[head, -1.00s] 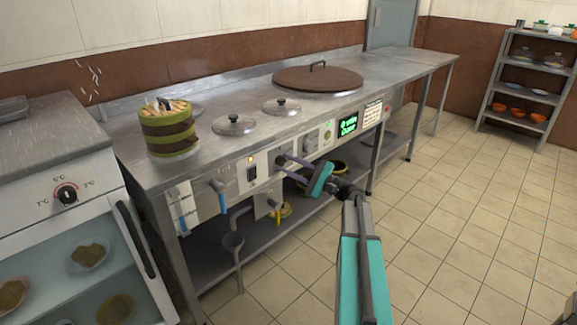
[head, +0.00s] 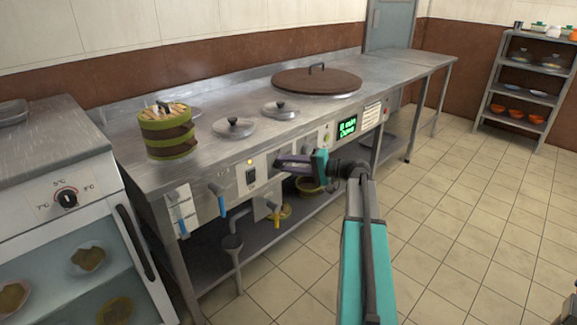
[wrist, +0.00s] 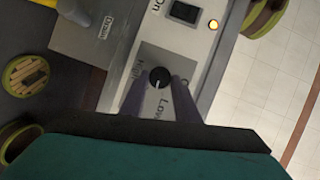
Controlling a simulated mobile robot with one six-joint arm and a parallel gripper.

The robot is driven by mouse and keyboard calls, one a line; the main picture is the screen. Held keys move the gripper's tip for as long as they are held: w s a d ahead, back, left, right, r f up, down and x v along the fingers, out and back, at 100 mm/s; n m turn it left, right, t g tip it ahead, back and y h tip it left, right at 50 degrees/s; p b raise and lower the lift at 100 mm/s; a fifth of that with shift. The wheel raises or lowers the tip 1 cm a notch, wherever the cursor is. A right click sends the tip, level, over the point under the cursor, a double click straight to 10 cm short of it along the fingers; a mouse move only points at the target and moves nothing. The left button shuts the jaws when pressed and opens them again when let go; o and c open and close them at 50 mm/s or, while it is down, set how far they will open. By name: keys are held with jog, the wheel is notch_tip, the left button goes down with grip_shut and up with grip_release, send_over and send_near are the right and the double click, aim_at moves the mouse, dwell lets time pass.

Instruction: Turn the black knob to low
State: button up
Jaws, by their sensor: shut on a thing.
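The black knob (wrist: 160,77) sits on a pale plate on the counter's front panel in the wrist view.
A lit switch (head: 251,175) is left of my gripper, and a green display (head: 347,127) is to the right. Blue-handled (head: 221,203) and yellow-handled taps hang below the panel. A fridge with its own dial (head: 67,199) stands at left.

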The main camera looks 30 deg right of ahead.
jog(key=n+h, duration=0.1)
jog(key=n, duration=0.1)
jog(key=n+h, duration=0.1)
jog(key=n, duration=0.1)
jog(key=shift+a+r+b, duration=0.2)
jog(key=shift+b, duration=0.2)
jog(key=shift+h, duration=0.3)
jog(key=shift+g, duration=0.3)
jog(key=o, duration=1)
jog(key=shift+o, duration=0.2)
jog(key=shift+s, duration=0.1)
jog(key=shift+p+v, duration=0.3)
jog(key=shift+v, duration=0.55)
jog(key=p+v, duration=0.3)
jog(key=v, duration=0.9)
jog(key=shift+d+f, duration=0.1)
